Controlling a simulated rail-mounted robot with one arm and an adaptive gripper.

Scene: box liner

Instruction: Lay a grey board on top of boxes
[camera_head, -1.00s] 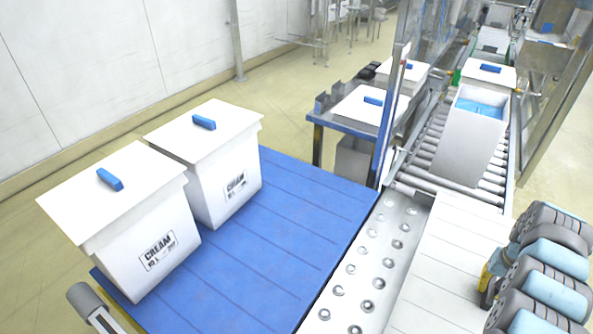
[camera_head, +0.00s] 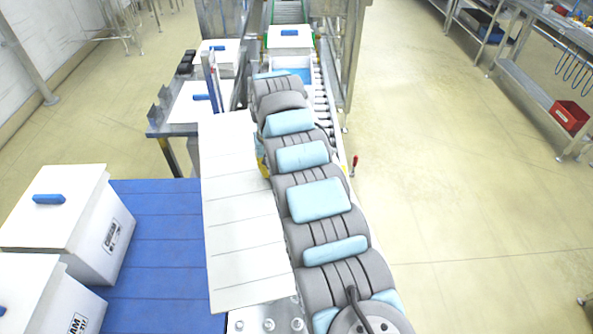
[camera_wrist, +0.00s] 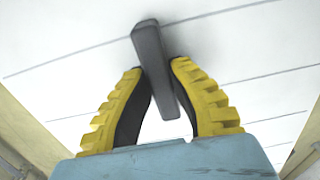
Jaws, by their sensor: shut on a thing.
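The pale grey board (camera_head: 242,235), long and marked with cross lines, hangs beside my arm in the head view, at the right edge of the blue surface. In the wrist view, my gripper (camera_wrist: 156,72) is shut on the dark grey handle (camera_wrist: 148,42) of the board (camera_wrist: 65,35). In the head view, the gripper is mostly hidden by the board and arm. Two white boxes with overhanging white lids and blue handles stand at left: one farther back (camera_head: 108,235) and one nearer (camera_head: 75,315), cut off by the picture edge. Their fronts carry CREAM labels.
The blue surface (camera_head: 155,240) is bare between the boxes and the board. Behind it, a side table (camera_head: 175,129) holds white lids. An open box with a blue liner (camera_head: 305,72) and a lidded box (camera_head: 290,38) stand on the roller conveyor.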

